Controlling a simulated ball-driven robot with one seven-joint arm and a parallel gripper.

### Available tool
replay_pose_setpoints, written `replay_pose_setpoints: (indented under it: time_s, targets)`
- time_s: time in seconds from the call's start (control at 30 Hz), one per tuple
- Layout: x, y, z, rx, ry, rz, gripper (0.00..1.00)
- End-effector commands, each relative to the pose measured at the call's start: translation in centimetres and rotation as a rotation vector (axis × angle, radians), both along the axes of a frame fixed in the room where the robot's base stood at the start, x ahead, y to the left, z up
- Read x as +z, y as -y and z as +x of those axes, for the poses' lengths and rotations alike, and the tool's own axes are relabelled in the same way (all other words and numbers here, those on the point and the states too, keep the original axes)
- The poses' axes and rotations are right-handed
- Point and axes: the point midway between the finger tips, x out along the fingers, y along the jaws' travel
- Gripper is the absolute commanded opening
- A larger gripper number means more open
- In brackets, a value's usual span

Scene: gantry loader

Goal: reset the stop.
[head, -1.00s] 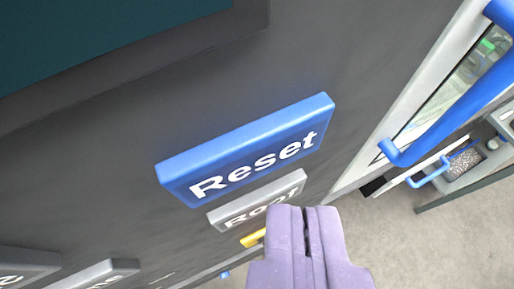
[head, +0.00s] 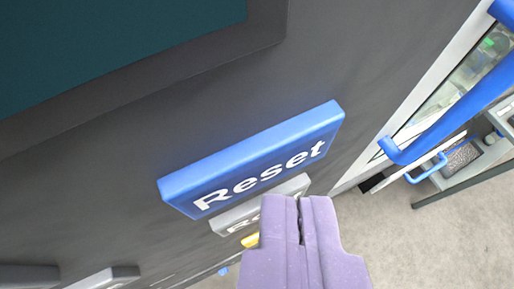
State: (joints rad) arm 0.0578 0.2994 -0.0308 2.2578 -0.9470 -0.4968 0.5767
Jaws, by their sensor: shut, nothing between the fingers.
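The blue Reset button (head: 255,160) sticks out from a dark grey panel (head: 130,130) in the middle of the head view. Its white lettering faces down toward the lower edge of the picture. My purple gripper (head: 299,200) is shut and empty at the bottom centre. Its tips show just below the right part of the Reset button and cover part of the grey button (head: 235,222) beneath it. I cannot tell whether the tips touch anything.
A dark screen (head: 110,45) fills the upper left. More grey buttons (head: 105,278) and a yellow one (head: 250,241) sit lower down. At right are a blue handle (head: 440,125) on a glazed door and a grey table (head: 480,165). Bare floor (head: 400,240) lies lower right.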

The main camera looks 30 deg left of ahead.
Motion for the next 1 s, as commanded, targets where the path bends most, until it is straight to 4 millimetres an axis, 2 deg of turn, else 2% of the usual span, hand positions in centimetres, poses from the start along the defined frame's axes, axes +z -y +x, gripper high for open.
replay_pose_setpoints:
  time_s: [1.0]
  targets:
    - [0.02,-0.66,0.5,0.0,0.001,0.0,0.0]
